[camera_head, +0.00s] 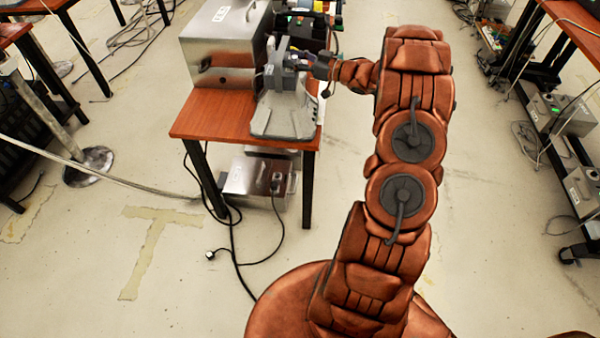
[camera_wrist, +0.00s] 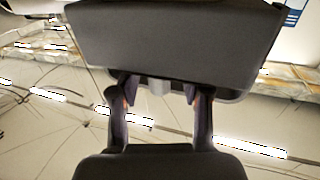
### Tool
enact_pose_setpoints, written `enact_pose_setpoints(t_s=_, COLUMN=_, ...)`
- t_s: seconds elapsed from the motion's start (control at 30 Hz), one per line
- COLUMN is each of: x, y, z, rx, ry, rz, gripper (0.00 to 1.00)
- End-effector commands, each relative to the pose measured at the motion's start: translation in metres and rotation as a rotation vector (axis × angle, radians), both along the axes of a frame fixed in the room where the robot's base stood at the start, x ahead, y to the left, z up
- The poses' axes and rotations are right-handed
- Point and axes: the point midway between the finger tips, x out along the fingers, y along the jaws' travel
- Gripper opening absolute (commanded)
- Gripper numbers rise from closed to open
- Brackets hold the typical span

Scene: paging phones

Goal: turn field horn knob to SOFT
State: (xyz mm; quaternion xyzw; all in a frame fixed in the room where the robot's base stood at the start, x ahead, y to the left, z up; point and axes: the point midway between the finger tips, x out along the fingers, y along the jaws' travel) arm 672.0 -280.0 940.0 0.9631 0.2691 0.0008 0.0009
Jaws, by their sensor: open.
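A grey phone unit (camera_head: 281,78) stands on a light grey stand (camera_head: 283,122) at the right part of a wooden table. My gripper (camera_head: 318,66) is at its right side, close to it. In the wrist view, the dark grey body of the unit (camera_wrist: 175,45) fills the top. My gripper's two fingers (camera_wrist: 158,92) are apart and reach up to its lower edge. A small lighter grey knob (camera_wrist: 158,87) shows between the fingertips, with gaps on both sides. I cannot read its label or its setting.
The wooden table (camera_head: 215,118) carries a large metal case (camera_head: 222,50) on the left and dark equipment (camera_head: 305,30) behind the unit. A metal box (camera_head: 255,176) is below the table. Cables (camera_head: 232,245) lie on the floor.

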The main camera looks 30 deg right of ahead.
Motion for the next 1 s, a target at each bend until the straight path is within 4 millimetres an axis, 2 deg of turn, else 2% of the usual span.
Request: enact_pose_setpoints(t_s=1.0, x=0.0002, y=0.0015, z=-0.0051, rx=0.002, ry=0.000, rz=-0.392, gripper=0.47)
